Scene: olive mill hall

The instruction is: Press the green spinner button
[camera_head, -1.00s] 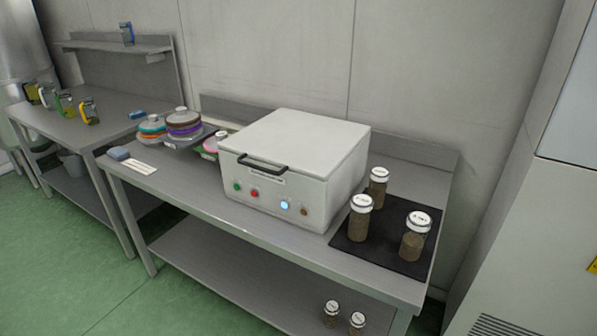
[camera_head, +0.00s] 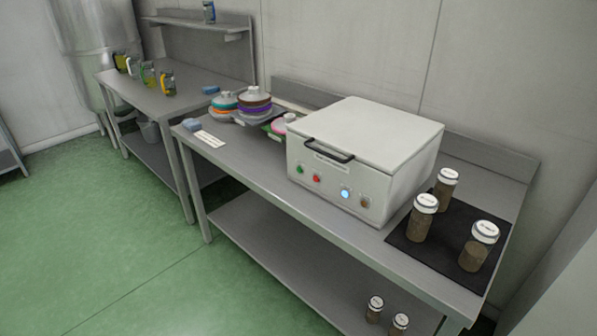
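The spinner (camera_head: 363,160) is a white box with a closed lid and a black handle, standing on a steel table. Its green button (camera_head: 299,170) is at the left of the front panel. To its right are a red button (camera_head: 316,178), a lit blue-white one (camera_head: 345,194) and a brown one (camera_head: 365,202). Neither of my grippers shows in the head view.
Several jars with white lids, one of them here (camera_head: 423,218), stand on a black mat (camera_head: 448,269) at the table's right. Green floor (camera_head: 120,230) is clear in front.

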